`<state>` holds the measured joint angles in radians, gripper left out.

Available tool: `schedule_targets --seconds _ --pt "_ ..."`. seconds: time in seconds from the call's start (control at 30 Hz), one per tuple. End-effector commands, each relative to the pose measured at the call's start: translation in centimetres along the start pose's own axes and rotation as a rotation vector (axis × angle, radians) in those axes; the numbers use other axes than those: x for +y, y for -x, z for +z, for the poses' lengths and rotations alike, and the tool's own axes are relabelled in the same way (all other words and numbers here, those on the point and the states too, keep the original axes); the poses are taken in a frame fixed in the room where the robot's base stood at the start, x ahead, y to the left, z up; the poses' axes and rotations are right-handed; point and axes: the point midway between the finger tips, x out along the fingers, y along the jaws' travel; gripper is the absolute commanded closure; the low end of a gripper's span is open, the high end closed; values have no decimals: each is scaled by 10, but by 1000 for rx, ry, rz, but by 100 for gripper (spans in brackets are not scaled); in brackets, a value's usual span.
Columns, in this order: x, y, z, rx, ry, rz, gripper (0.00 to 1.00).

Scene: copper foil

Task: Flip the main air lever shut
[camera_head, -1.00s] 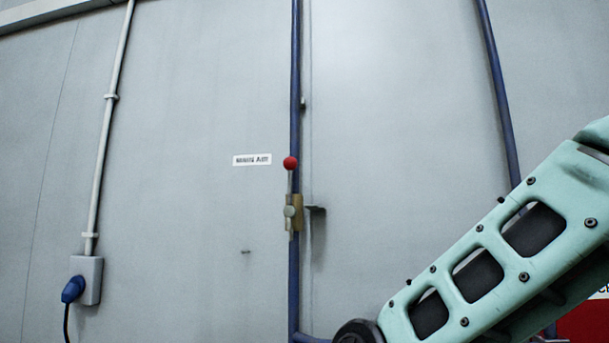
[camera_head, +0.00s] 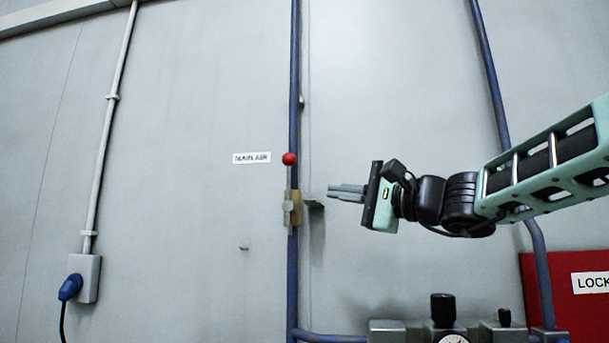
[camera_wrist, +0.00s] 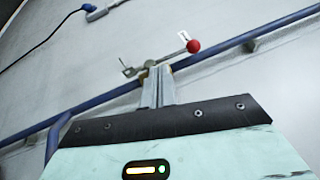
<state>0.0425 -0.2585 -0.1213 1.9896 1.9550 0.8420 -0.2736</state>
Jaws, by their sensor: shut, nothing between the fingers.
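The main air lever has a red ball knob (camera_head: 289,159) and stands upright, in line with the blue vertical pipe (camera_head: 295,90). My gripper (camera_head: 330,192) is shut and empty, to the right of the valve and a little below the knob's height, pointing left. In the wrist view, the red knob (camera_wrist: 193,46) is beyond and to the right of the fingertips (camera_wrist: 157,72), which overlap part of the valve. Whether they touch it cannot be told.
A small bracket (camera_head: 314,204) sticks out just right of the valve, near my fingertips. A gauge and black-knobbed fittings (camera_head: 443,312) stand at the lower right. A red board (camera_head: 570,300) is at the right edge. Wall space above my gripper is clear.

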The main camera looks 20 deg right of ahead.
Motion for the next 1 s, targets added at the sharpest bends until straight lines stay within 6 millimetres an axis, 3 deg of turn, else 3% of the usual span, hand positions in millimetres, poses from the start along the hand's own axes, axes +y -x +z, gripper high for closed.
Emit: schedule_targets --seconds 0.1,0.2,0.63,0.77,1.0 --pt "-29 11 -15 39 -15 -90 100" --pt "-41 16 -20 55 -20 -128 100" --pt "-45 14 -22 58 -24 -138 100" --pt "-48 2 -23 58 -26 -135 100" --pt "-57 -44 -25 57 -27 -134 100"
